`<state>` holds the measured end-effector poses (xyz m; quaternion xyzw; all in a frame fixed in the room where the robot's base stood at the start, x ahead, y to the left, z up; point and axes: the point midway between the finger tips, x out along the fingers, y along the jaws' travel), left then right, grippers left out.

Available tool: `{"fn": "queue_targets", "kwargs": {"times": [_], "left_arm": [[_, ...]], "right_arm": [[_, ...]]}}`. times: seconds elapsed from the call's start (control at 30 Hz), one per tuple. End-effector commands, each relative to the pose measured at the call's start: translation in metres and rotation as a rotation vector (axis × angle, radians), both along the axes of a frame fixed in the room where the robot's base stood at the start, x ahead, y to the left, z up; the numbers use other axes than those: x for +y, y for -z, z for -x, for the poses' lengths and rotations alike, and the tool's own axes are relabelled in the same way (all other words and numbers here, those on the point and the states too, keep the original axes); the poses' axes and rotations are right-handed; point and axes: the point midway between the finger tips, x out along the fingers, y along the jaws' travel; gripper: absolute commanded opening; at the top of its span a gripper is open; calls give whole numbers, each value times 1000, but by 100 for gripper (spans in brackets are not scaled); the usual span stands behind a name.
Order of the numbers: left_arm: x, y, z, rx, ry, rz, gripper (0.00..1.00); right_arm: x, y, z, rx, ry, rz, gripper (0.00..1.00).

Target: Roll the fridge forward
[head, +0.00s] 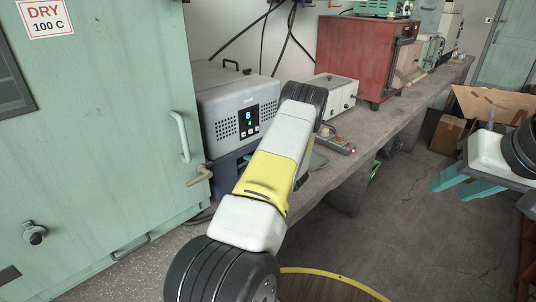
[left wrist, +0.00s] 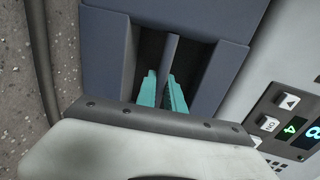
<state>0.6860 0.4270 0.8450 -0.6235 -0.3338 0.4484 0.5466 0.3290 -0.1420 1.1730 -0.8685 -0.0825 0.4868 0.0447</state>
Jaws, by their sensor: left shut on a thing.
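The fridge (head: 235,105) appears to be the grey box with a vented front and a small lit display, standing on a dark blue base (head: 226,178) at the bench's left end. In the left wrist view, the blue-grey base (left wrist: 108,45) has a dark recess with an upright grey bar (left wrist: 172,50). My left gripper (left wrist: 165,84) has its teal fingers in the recess, shut on the bar.
A green cabinet (head: 105,160) marked DRY 100 C stands close left, its handle and a tan lever near the fridge. A white box (head: 332,92) and a red cabinet (head: 355,55) stand farther along the bench. Cardboard boxes (head: 447,134) lie behind my right gripper. The floor (head: 400,225) right of the bench is mostly clear.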

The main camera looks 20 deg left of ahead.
Motion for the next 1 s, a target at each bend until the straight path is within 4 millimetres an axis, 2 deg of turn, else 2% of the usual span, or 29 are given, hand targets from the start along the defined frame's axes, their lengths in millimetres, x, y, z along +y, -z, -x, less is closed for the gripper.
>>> {"fn": "queue_targets", "kwargs": {"times": [0.17, 0.7, 1.0], "left_arm": [[-20, 2, 7, 5, 5, 3, 0], [-124, 4, 49, 8, 10, 9, 0], [-153, 5, 61, 8, 9, 11, 0]], "right_arm": [[0, 0, 0, 0, 0, 0, 36], [0, 0, 0, 0, 0, 0, 36], [0, 0, 0, 0, 0, 0, 36]]}}
